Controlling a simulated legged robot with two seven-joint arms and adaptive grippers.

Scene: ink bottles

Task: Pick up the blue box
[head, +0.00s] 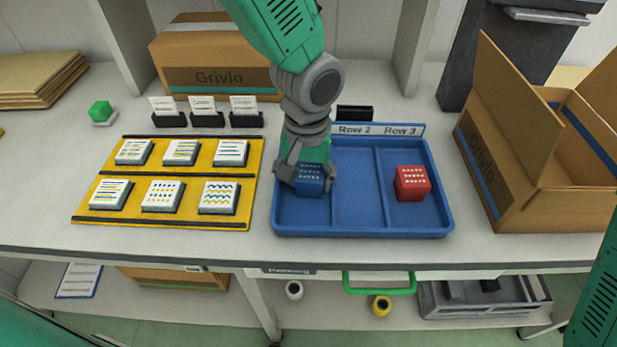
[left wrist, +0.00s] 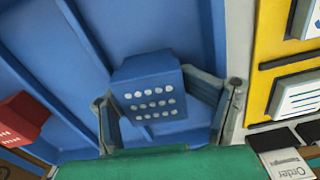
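The blue box (head: 310,183), with rows of white dots on its side, is in the left compartment of the blue divided tray (head: 360,231). My left gripper (head: 309,182) reaches down from above with a finger on each side of the box. In the left wrist view the blue box (left wrist: 148,88) sits between the two grey fingers (left wrist: 160,100), which appear to press on its sides. Whether its underside touches the tray floor is hidden. My right gripper is not in view.
A red box (head: 412,184) sits in the tray's right compartment; the middle one is empty. A yellow board (head: 165,167) with several white blocks lies left. An open carton (head: 500,165) stands right. A closed carton (head: 215,62) and card holders (head: 206,119) are behind.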

